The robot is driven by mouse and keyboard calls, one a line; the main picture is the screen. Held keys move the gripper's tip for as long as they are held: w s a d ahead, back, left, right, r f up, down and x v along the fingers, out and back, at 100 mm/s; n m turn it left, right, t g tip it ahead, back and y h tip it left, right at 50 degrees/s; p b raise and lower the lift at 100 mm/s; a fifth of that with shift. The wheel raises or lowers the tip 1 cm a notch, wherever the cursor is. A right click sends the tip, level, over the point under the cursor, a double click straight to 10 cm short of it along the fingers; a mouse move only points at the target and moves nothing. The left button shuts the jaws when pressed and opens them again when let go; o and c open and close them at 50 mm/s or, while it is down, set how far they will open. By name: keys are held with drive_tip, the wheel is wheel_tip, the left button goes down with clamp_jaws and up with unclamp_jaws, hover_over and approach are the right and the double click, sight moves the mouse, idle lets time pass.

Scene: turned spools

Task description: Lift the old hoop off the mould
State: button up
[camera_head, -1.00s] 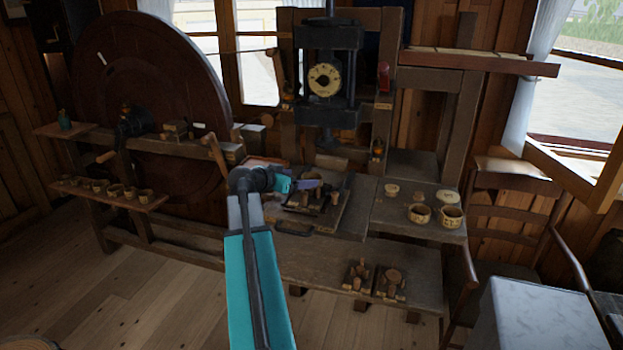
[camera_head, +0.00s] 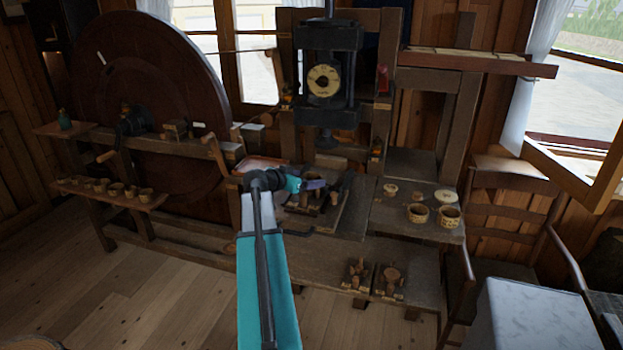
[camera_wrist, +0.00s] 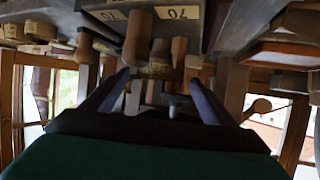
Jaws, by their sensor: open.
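The mould (camera_head: 335,200) is a dark plate with several upright wooden pegs on the bench, in front of the press. In the wrist view, which looks upside down, wooden pegs (camera_wrist: 139,38) hang from a plate with pale number labels (camera_wrist: 181,13). A pale printed band (camera_wrist: 157,68), which looks like the old hoop, shows around the middle peg. My gripper (camera_head: 314,184) is at the mould. In the wrist view its two fingers (camera_wrist: 153,88) stand apart, with the band between and beyond them. No finger visibly touches it. My arm hides part of the mould in the head view.
The press (camera_head: 326,90) stands right behind the mould. Two printed hoops (camera_head: 418,213) (camera_head: 448,216) and pale discs (camera_head: 445,196) lie on the bench to the right. Two smaller peg blocks (camera_head: 390,280) sit on the lower front shelf. A large dark wheel (camera_head: 150,75) stands at left.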

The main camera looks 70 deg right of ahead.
sight(317, 178)
drive_tip(key=shift+p+x, duration=0.45)
drive_tip(key=shift+x, duration=1.1)
drive_tip(key=shift+c, duration=0.4)
drive_tip(key=c, duration=1)
